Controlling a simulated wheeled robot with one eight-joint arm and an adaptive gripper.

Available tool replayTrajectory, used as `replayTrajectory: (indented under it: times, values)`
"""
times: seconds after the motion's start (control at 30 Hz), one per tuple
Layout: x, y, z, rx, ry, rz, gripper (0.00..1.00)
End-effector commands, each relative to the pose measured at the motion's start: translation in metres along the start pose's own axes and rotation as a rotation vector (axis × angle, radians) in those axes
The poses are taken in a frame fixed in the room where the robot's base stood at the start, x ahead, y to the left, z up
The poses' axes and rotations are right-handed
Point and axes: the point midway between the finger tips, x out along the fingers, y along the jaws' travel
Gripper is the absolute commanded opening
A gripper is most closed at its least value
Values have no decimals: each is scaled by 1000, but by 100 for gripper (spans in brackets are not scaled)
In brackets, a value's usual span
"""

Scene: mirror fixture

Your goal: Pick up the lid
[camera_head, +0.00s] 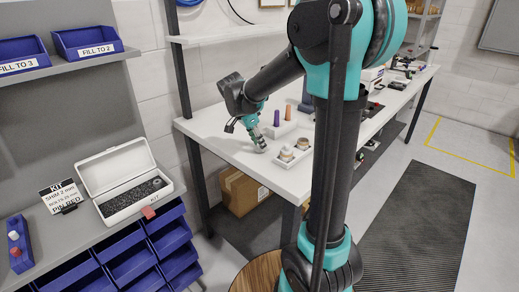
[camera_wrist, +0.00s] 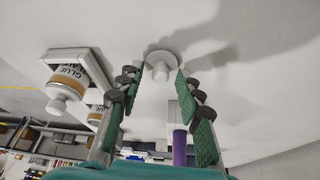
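A small white lid (camera_wrist: 159,58), a round disc with a knob, lies on the white table. In the wrist view it is between and just beyond my fingertips, with a gap on each side. My gripper (camera_wrist: 161,76) is open and empty, its green-padded fingers pointing at the lid. In the head view my gripper (camera_head: 261,147) is low over the table, left of the tray with the jars; the lid cannot be made out there. Whether the fingertips touch the table is unclear.
A white tray (camera_head: 279,161) holds two jars; one glue jar (camera_wrist: 70,80) shows left of my fingers in the wrist view. Purple (camera_head: 277,118) and orange (camera_head: 288,113) cylinders stand behind. The white tabletop (camera_head: 222,135) is bare left of my gripper. An open white case (camera_head: 118,180) is on the left shelf.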

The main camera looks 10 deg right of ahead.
Motion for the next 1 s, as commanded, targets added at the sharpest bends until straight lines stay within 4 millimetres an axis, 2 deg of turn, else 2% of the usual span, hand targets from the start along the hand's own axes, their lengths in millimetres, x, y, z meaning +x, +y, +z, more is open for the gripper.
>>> replayTrajectory:
  times: [0.03, 0.2, 0.67, 0.87, 1.0]
  values:
    - [0, 0, 0, 0, 0, 0, 26]
    - [0, 0, 0, 0, 0, 0, 5]
    - [-5, 0, -2, 0, 0, 0, 4]
    - [-27, 0, -11, 0, 0, 0, 4]
    - [-58, 1, -24, 0, 0, 0, 4]
